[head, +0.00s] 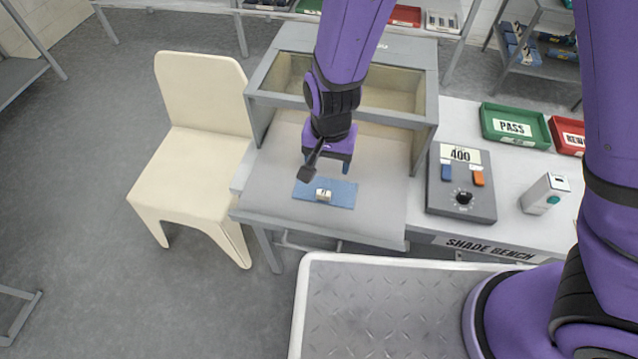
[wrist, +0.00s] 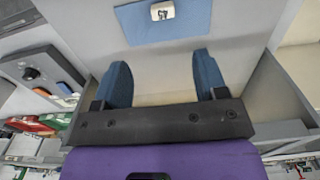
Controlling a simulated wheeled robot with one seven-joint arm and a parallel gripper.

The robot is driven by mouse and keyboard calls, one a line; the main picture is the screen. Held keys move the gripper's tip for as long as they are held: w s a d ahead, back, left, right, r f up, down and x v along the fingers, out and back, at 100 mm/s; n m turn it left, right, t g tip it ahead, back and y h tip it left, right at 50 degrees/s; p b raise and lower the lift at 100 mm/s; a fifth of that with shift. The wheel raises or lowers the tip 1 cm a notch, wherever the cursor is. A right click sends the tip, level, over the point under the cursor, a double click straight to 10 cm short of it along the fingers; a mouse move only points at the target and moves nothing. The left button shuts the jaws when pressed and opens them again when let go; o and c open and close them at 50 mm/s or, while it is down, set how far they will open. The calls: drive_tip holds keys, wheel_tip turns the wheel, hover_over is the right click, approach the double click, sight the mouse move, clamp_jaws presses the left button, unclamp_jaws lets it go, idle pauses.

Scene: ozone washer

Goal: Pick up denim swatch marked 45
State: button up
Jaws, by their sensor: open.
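A flat blue denim swatch (head: 342,195) lies on the pale grey work surface in front of the open-fronted booth. It has a small whitish tag at its middle; the number is small and looks like 45, though I cannot read it surely. The swatch also shows at the top of the wrist view (wrist: 192,24), beyond the fingertips. My gripper (head: 326,164) is open and empty, just above and behind the swatch in the head view. Its two blue fingers (wrist: 160,65) are wide apart in the wrist view, with bare surface between them. They appear apart from the swatch.
The grey booth (head: 427,140) stands around and behind my gripper. A control box (head: 460,205) showing 400 and a small white device (head: 545,193) are to the right. Green PASS (head: 515,127) and red (head: 568,135) trays lie beyond. A cream chair (head: 195,145) stands left.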

drive_tip(key=f, duration=0.2)
hover_over(324, 193)
drive_tip(key=f, duration=0.3)
drive_tip(key=shift+w+f, duration=0.3)
drive_tip(key=shift+f, duration=0.1)
drive_tip(key=shift+s+f, duration=0.15)
drive_tip(key=shift+f, duration=1.3)
drive_tip(key=shift+s+f, duration=0.1)
drive_tip(key=shift+f, duration=1.35)
drive_tip(key=c, duration=1)
